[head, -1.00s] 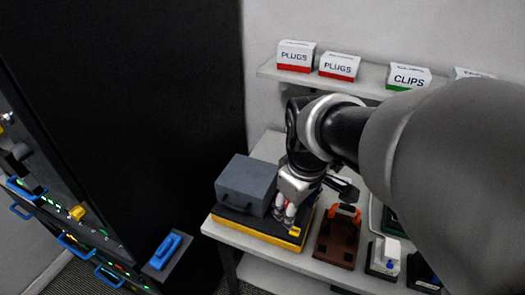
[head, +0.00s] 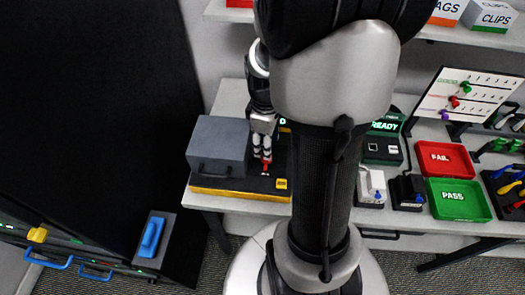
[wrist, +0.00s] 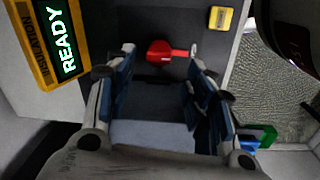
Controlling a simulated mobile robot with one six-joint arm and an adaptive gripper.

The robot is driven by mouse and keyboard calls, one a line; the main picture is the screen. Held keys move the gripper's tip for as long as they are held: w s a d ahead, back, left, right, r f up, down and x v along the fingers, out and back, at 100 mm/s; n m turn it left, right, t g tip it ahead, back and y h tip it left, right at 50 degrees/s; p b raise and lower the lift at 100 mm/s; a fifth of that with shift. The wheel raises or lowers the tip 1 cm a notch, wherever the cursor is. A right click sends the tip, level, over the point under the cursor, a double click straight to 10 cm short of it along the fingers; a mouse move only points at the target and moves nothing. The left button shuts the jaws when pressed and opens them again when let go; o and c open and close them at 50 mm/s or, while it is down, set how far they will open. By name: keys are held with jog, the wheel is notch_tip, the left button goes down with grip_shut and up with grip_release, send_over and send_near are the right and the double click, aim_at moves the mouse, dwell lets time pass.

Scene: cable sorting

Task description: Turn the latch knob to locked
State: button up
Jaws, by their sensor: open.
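The red latch knob (wrist: 159,53) sits on the dark top plate of the insulation station in the wrist view. Its lever points right, toward a small pale-and-red end. In the head view the knob (head: 265,166) is a small red spot beside the grey box. My gripper (head: 262,152) hangs straight over it, pointing down. In the wrist view my gripper (wrist: 161,60) is open, with its fingers on either side of the knob and no visible grip on it. I cannot read any locked or unlocked mark.
The grey box (head: 218,145) stands left of my gripper on the yellow-edged base (head: 240,194). A READY display (wrist: 60,40) and a yellow label (wrist: 221,18) flank the knob. Red FAIL (head: 445,160) and green PASS (head: 459,200) trays lie right. My arm hides the table's middle.

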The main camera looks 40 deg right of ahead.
jog(key=f+b, duration=0.1)
jog(key=f, duration=0.2)
jog(key=f+b, duration=0.1)
jog(key=f, duration=0.2)
jog(key=shift+w+d+f, duration=0.15)
jog(key=shift+w+f, duration=0.05)
jog(key=c, duration=1.1)
